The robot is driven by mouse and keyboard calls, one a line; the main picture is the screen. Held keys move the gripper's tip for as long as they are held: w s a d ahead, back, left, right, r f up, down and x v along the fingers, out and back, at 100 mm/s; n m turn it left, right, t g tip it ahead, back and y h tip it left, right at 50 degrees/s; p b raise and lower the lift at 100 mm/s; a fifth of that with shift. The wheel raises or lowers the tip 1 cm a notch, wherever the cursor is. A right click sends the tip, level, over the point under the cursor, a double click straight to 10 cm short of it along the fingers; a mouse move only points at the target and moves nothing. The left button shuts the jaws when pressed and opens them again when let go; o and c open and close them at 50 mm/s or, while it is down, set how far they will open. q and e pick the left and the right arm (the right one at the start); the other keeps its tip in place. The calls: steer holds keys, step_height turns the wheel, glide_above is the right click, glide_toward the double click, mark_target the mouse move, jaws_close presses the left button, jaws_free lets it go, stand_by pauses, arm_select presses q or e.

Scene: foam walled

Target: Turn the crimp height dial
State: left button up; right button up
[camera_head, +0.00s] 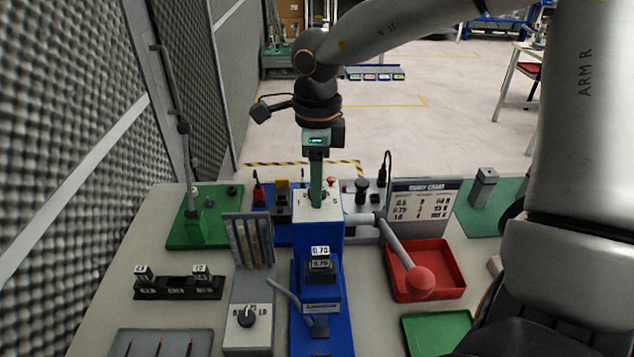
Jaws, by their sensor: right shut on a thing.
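The blue crimp press (303,250) stands at the middle of the table, with a light marked plate (332,206) on its top. My right gripper (316,198) points straight down onto this plate. It is shut on the crimp height dial there, which the green fingers mostly hide; I cannot read its setting. A grey lever with a red ball (420,281) reaches from the press to the right. A small sign reading 0.75 (320,251) sits on the press front. My left gripper is not in view.
A red tray (450,262) and a green tray (438,332) lie to the right. A chart board (424,204) stands behind. A grey box with a knob (247,318), a rack of strips (249,240) and a black holder (178,287) are left. A foam wall borders the left side.

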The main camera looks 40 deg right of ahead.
jaws_close()
steer(key=shift+n, duration=0.3)
steer(key=n+b, duration=0.1)
steer(key=n, duration=0.1)
steer(key=shift+f+n+b, duration=0.1)
steer(key=shift+n+b, duration=0.2)
steer(key=shift+n, duration=0.1)
steer(key=n, duration=0.3)
steer(key=shift+n+b, duration=0.3)
steer(key=shift+b, duration=0.1)
steer(key=n, duration=0.8)
steer(key=shift+n, duration=0.3)
steer(key=o, duration=1)
jaws_free()
steer(key=shift+c, duration=0.2)
